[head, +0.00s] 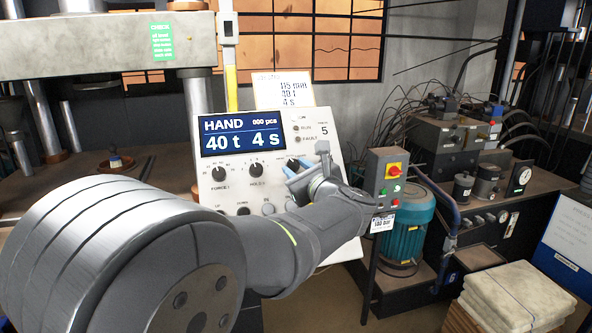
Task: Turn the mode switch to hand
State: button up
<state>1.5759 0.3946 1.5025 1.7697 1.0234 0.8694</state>
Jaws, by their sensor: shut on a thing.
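The control panel (326,209) is a pale tilted box. Its blue display (240,137) reads HAND, 000 pcs, 40 t and 4 s. The mode switch (293,163) is a dark knob at the panel's right, partly hidden by my gripper. My gripper (291,174) reaches the panel from the lower right and is shut on the mode switch. Its exact grip and the knob's pointer are hard to make out. To the left are the force knob (219,174) and the hold knob (257,170).
My arm covers the panel's lower part. A post box with a red button (393,170) stands close to the right of my gripper. A teal motor (405,232) is behind it. A note card (284,92) stands above the panel. Stacked sacks (515,297) lie at the lower right.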

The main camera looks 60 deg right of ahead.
jog(key=shift+s+d+n+t+y, duration=0.15)
jog(key=shift+n+t+y, duration=0.15)
jog(key=shift+n+y, duration=1.05)
jog(key=shift+n, duration=0.45)
jog(key=o, duration=1)
jog(key=shift+c, duration=0.2)
jog(key=v, duration=1.7)
jog(key=shift+f, duration=0.1)
jog(key=x, duration=1.7)
